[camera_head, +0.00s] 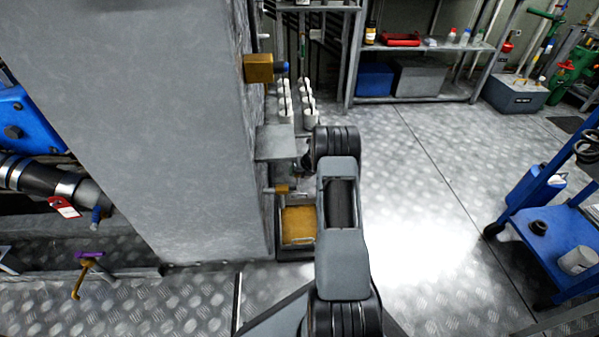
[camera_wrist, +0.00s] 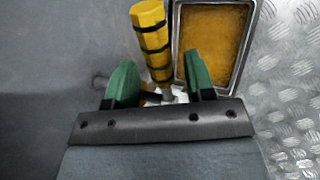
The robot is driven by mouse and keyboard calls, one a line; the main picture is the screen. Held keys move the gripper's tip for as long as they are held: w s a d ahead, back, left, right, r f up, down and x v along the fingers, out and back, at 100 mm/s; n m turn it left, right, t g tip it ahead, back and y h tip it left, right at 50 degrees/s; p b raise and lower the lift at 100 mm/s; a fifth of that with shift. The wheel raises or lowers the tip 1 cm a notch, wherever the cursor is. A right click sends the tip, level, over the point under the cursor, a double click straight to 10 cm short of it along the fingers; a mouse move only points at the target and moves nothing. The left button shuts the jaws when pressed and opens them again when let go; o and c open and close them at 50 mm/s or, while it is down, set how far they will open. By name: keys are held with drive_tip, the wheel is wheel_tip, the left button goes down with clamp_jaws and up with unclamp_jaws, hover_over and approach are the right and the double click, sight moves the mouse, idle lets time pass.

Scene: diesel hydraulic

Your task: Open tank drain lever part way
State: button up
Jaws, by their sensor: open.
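The tank drain lever, with a yellow handle banded in black (camera_wrist: 150,32), shows in the wrist view. It runs from the top middle down to a pale metal fitting that my gripper partly hides. My gripper (camera_wrist: 162,80) is open, with green pads on both fingers. The lower part of the handle appears in the gap between the fingers; I cannot tell how deep it sits there, and no grip shows. In the head view, the grey tank (camera_head: 165,120) stands at left, and my arm hides most of the gripper and the lever.
A tray of amber liquid (camera_head: 283,253) sits on the floor at the tank's foot, right of the lever in the wrist view. A brass fitting (camera_head: 258,69) sticks out of the tank. A blue cart (camera_head: 560,228) stands right. Checker-plate floor (camera_head: 435,190) lies clear between.

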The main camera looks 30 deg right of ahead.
drive_tip(key=p+v, duration=0.6)
drive_tip(key=v, duration=0.8)
drive_tip(key=shift+a+f, duration=0.1)
